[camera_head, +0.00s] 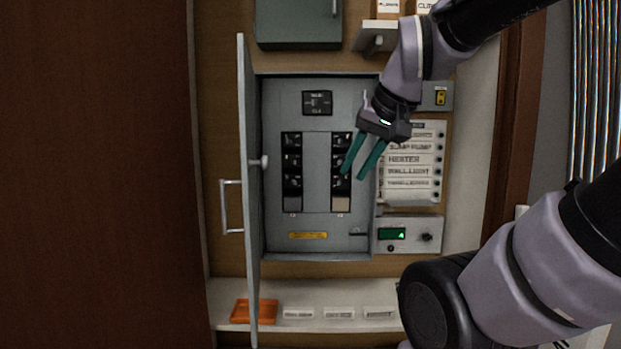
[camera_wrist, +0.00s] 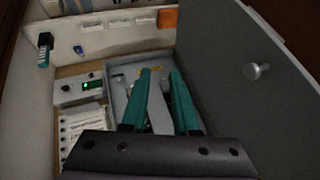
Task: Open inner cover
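The inner cover (camera_head: 317,120) is a light grey panel inside the open electrical box. It lies flat in the frame, with two columns of black breakers showing through it, a yellow label low down and a small dark latch (camera_head: 357,233) at lower right. My gripper (camera_head: 354,175) has teal fingers, spread apart with nothing between them. In the head view they overlap the right breaker column; I cannot tell whether they touch anything. In the wrist view the fingers (camera_wrist: 163,76) hide much of the inner cover (camera_wrist: 117,90).
The grey outer door (camera_head: 247,200) stands swung open at left, with a round knob. A label board (camera_head: 410,195) and a control box (camera_head: 420,235) with a green display adjoin the box at right. A shelf below holds an orange tray (camera_head: 254,311) and several white labels.

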